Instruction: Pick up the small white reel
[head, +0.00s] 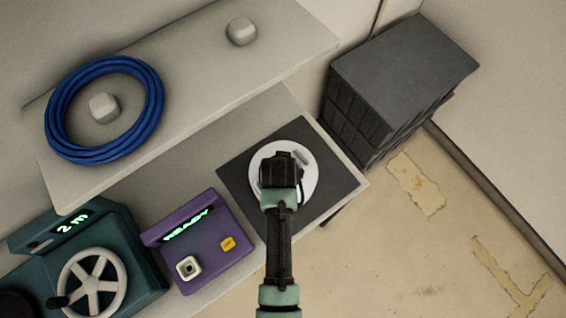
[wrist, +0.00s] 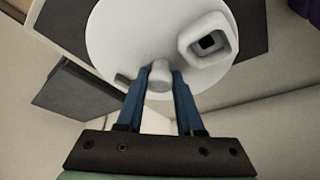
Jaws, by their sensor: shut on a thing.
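The small white reel is a round white disc (head: 308,183) in the head view, over a dark square mat (head: 237,181). My gripper (head: 281,163) is above it and hides its middle. In the wrist view the reel (wrist: 125,35) carries a raised square socket and a small knob. The two blue fingers of my gripper (wrist: 162,80) are closed on the knob, one on each side. I cannot tell whether the reel rests on the mat or hangs just above it.
A purple box reading READY (head: 205,245) and a teal machine with a white handwheel (head: 90,285) stand left of the mat. A blue cable coil (head: 150,100) lies on the upper shelf. A dark grey cabinet (head: 400,65) stands to the right.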

